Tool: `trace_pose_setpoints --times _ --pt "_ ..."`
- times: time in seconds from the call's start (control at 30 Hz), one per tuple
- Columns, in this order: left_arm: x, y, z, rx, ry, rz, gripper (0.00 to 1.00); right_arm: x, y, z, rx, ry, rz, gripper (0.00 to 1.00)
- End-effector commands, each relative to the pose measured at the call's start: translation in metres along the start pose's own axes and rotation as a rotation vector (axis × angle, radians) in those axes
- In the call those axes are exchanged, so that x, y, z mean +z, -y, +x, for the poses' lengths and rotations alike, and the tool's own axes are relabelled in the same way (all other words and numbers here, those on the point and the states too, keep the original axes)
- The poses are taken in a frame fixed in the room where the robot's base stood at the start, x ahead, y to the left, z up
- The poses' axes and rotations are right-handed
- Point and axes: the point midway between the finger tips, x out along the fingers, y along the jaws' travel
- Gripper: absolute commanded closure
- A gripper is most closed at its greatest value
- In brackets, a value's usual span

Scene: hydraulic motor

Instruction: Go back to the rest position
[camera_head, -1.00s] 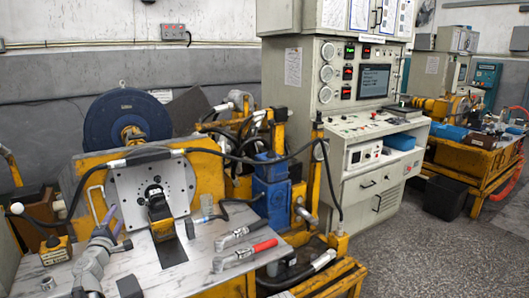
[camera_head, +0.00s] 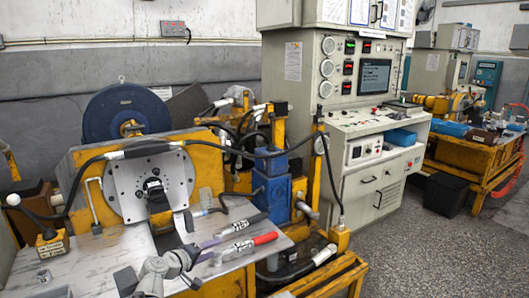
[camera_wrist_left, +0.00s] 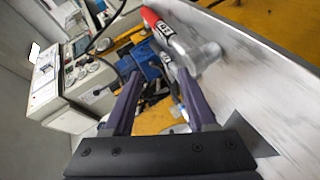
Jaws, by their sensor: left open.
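My left gripper (camera_head: 205,231) is low over the front of the metal-topped bench, its purple fingers pointing right, beside the wrenches. In the left wrist view its two fingers (camera_wrist_left: 158,76) are apart with nothing held between them. The red-handled wrench also shows in the left wrist view (camera_wrist_left: 155,25). My right gripper is in no view.
A grey flange plate (camera_head: 122,190) with a black fitting (camera_head: 155,194) stands behind the gripper. A control cabinet (camera_head: 362,190) stands at back right.

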Motion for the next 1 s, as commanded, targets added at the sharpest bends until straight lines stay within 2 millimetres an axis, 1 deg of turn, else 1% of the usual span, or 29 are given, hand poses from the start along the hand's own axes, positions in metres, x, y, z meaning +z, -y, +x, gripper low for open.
trace_pose_setpoints --times 0.03,0.07,0.1,0.17,0.2,0.3,0.4,0.5,0.6,0.7,0.87,0.9,0.93,1.0 --pt "0.041 0.008 0.009 -0.041 0.087 0.064 0.43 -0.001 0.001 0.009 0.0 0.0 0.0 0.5" --pt "0.063 0.012 0.013 -0.07 0.139 0.105 0.43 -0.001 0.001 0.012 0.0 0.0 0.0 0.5" --pt "0.092 0.019 0.016 -0.112 0.21 0.16 0.43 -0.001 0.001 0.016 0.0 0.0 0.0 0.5" --pt "0.134 0.033 0.017 -0.18 0.317 0.245 0.43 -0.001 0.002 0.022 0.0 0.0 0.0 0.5" --pt "0.161 0.043 0.015 -0.229 0.388 0.303 0.43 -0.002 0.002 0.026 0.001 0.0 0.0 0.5" --pt "0.219 0.071 0.003 -0.361 0.554 0.446 0.43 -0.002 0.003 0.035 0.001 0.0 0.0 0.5" --pt "0.258 0.096 -0.015 -0.485 0.683 0.565 0.43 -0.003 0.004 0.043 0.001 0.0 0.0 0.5" --pt "0.282 0.116 -0.034 -0.595 0.776 0.661 0.43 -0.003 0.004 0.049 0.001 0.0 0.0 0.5" --pt "0.297 0.131 -0.052 -0.695 0.846 0.739 0.43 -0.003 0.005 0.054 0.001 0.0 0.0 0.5" --pt "0.307 0.143 -0.07 -0.788 0.9 0.809 0.43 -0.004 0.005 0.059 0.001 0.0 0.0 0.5" --pt "0.317 0.158 -0.096 -0.929 0.964 0.905 0.43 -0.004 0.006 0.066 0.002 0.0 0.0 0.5" --pt "0.313 0.152 -0.102 -0.948 0.969 0.913 0.43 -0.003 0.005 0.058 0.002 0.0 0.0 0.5" --pt "0.309 0.144 -0.103 -0.944 0.967 0.908 0.43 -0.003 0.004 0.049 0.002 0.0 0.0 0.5" --pt "0.306 0.136 -0.106 -0.942 0.965 0.906 0.43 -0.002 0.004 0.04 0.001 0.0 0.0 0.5"
